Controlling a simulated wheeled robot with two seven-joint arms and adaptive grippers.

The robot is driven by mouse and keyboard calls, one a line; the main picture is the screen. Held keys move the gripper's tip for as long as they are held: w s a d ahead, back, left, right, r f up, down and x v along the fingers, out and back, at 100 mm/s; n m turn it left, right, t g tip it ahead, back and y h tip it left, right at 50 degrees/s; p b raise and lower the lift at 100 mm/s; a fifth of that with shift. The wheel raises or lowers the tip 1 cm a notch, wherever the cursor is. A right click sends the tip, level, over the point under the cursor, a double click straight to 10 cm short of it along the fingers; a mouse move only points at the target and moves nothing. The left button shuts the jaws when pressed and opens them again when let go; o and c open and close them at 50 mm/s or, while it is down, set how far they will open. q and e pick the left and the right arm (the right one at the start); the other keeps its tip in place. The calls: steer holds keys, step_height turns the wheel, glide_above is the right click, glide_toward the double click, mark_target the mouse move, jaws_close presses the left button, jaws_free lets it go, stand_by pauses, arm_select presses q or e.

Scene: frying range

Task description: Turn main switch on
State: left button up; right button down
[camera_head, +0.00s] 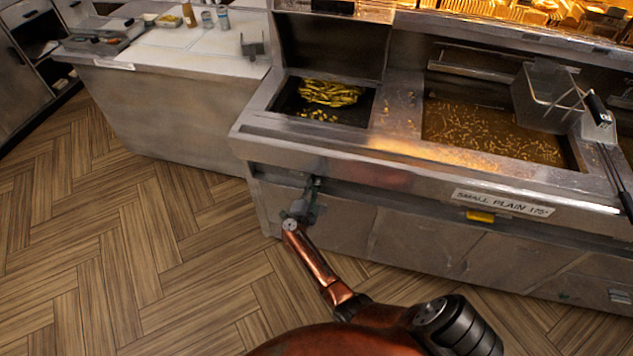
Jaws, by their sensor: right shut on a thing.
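The frying range (400,230) fills the right half of the head view, with a steel front panel. My right gripper (314,186) is at the left end of that panel, just under the worktop edge. Its arm reaches up from the bottom of the view. The gripper is shut on the main switch at the panel; the fingers hide the switch, so its position cannot be told. My left gripper is not in view.
An oil vat (490,132) with a wire basket (548,98) is on the right. A pan of fries (330,95) sits above the gripper. A yellow tag (480,216) hangs below the label (503,203). A white counter (185,50) stands left; the wooden floor is clear.

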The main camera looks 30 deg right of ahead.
steer(key=n+p, duration=0.2)
steer(key=n, duration=0.1)
steer(key=shift+r, duration=0.15)
steer(key=n+p, duration=0.1)
steer(key=n, duration=0.1)
steer(key=shift+n, duration=0.3)
steer(key=n+p, duration=0.1)
steer(key=n, duration=0.2)
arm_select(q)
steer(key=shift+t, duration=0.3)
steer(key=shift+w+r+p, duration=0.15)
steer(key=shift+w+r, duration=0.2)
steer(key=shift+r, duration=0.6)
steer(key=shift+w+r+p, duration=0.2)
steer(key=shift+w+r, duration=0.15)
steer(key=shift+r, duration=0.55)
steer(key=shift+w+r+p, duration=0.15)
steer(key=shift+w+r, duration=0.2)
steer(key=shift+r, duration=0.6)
arm_select(e)
steer(key=shift+f+n, duration=0.2)
steer(key=shift+n, duration=1.1)
steer(key=c, duration=1.8)
jaws_free()
steer(key=shift+c, duration=0.2)
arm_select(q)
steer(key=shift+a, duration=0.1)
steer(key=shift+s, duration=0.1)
